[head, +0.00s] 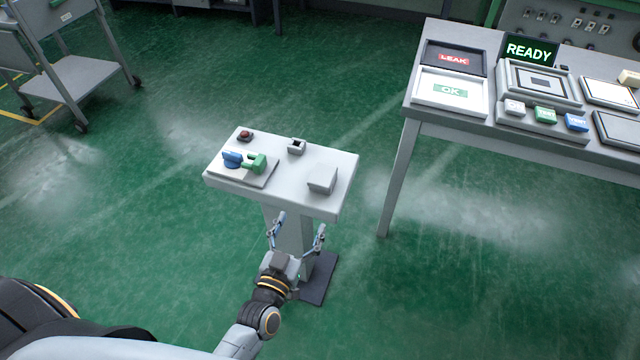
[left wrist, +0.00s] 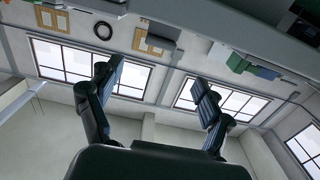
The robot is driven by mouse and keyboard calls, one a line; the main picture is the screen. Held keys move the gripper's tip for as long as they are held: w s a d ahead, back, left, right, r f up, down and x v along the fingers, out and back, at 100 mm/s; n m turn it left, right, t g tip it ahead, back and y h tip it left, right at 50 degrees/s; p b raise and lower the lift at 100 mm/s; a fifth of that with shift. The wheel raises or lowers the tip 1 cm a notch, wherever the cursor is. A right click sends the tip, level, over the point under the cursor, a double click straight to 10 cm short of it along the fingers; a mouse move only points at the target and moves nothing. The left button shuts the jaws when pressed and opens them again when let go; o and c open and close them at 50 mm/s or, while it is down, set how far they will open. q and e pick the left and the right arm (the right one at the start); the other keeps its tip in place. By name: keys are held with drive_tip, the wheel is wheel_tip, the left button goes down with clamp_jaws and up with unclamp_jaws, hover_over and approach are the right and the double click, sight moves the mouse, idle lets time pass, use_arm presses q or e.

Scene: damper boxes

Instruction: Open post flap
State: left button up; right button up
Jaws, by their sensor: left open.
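The post is a narrow stand with a pale top (head: 288,187), in the middle of the head view. A plain light grey block (head: 322,180) sits at its right front, and a small grey box with a dark opening (head: 297,147) sits behind it. I cannot tell which of them carries the flap. My left gripper (head: 301,224) is at the near side of the post, fingers spread, empty and apart from both boxes. In the left wrist view its open fingers (left wrist: 160,76) point at a wall with windows; the post is not recognisable there. My right gripper is not in view.
Blue (head: 232,159) and green (head: 257,162) parts lie on a plate on the post's left, with a red button (head: 245,135) behind. A grey bench (head: 425,115) with LEAK and OK trays stands at right. A cart (head: 70,82) stands far left. Green floor between is clear.

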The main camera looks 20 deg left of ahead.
sight(317, 187)
use_arm(q)
drive_tip(key=w, duration=0.6)
drive_tip(key=shift+w+a+r, duration=0.1)
drive_tip(key=shift+w, duration=0.15)
drive_tip(key=w, duration=0.4)
drive_tip(key=shift+w+d, duration=0.2)
drive_tip(key=shift+w, duration=0.95)
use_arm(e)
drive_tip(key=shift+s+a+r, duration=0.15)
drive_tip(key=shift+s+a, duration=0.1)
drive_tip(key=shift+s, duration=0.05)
